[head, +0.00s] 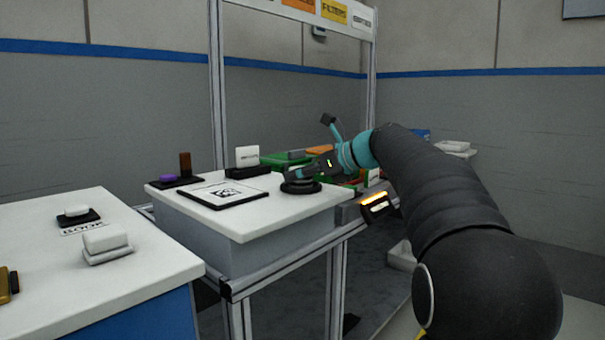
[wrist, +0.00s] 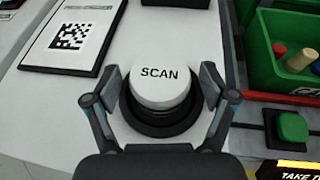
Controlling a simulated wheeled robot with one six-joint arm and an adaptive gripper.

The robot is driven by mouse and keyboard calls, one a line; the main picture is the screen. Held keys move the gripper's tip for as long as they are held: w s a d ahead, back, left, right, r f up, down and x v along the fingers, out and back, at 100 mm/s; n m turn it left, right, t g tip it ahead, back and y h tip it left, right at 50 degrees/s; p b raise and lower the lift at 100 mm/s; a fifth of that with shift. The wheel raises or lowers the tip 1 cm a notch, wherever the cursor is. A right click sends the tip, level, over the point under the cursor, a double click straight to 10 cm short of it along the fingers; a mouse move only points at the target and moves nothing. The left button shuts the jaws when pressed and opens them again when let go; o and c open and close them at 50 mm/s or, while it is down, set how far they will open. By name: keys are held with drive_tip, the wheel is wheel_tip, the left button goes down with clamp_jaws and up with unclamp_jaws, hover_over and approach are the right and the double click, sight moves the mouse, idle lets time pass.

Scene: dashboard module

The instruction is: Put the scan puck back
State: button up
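The white scan puck (wrist: 161,85), lettered SCAN, sits on a round black base (wrist: 163,124) in the wrist view. In the head view the black base (head: 300,187) lies near the right end of the white table top; my gripper hides the puck there. My gripper (wrist: 161,80) has its fingers spread, one on each side of the puck. A narrow gap shows between each fingertip and the white disc. In the head view my gripper (head: 296,174) is low over the base.
A board with a square code (head: 222,195) lies left of the base. Behind stand a white block in a black holder (head: 246,157) and a brown cylinder (head: 185,164). A green bin with pegs (wrist: 279,90) and a green button (wrist: 291,128) are to the right.

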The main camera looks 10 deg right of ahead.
drive_tip(key=shift+s+d+r, duration=0.1)
drive_tip(key=shift+r, duration=0.15)
drive_tip(key=p+v, duration=0.1)
drive_tip(key=v, duration=1)
drive_tip(key=shift+s+d+p, duration=0.25)
drive_tip(key=shift+s+p, duration=0.05)
drive_tip(key=shift+p, duration=0.05)
drive_tip(key=s+a+f+n+h, duration=0.1)
drive_tip(key=s+a+f+n, duration=0.2)
drive_tip(key=s+a+f+n+g+h, duration=0.1)
drive_tip(key=s+a+f+n, duration=0.1)
drive_tip(key=s+a+f, duration=0.1)
drive_tip(key=shift+s+a+f+n+g, duration=0.15)
drive_tip(key=shift+s+f+n+g, duration=0.2)
drive_tip(key=shift+s, duration=0.35)
drive_tip(key=s+a+f+n+g+h, duration=0.1)
drive_tip(key=s+f+n+h, duration=0.6)
drive_tip(key=s+f+n, duration=1.4)
drive_tip(key=s+f+g, duration=0.1)
drive_tip(key=s+f, duration=0.1)
drive_tip(key=s, duration=0.2)
drive_tip(key=shift+a+f, duration=0.3)
